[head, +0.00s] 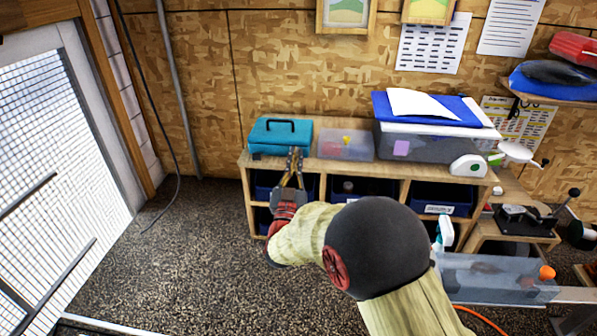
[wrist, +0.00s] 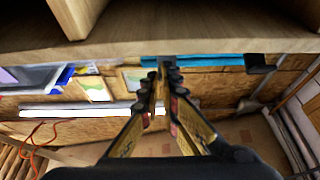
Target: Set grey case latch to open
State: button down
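The teal case (head: 280,137) with a dark handle stands at the left end of the wooden shelf top. In the wrist view only a teal strip of it (wrist: 215,60) shows past the shelf edge. One dark grey latch (wrist: 261,63) shows clearly on its front. Another dark grey piece (wrist: 168,61), which looks like a second latch, is partly hidden behind my fingertips. My gripper (head: 295,158) is in front of the case's right part, its fingers close together. In the wrist view my gripper (wrist: 164,82) points at that second piece. I cannot tell whether they touch.
The wooden shelf (head: 241,163) juts out close to my fingers. Blue drawers (head: 443,198) fill the bays below. The floor at left (head: 190,250) is free.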

jog(key=f+t+b, duration=0.1)
jog(key=b, duration=0.3)
jog(key=a+t+b, duration=0.1)
jog(key=b, duration=0.3)
jog(key=shift+s+f, duration=0.2)
jog(key=shift+f, duration=0.15)
jog(key=shift+t+b, duration=0.5)
jog(key=shift+b, duration=0.55)
jog(key=c, duration=2.3)
grip_release()
jog(key=shift+a, duration=0.35)
jog(key=o, duration=0.5)
jog(key=shift+o, duration=0.8)
jog(key=shift+d, duration=0.2)
jog(key=shift+s, duration=0.1)
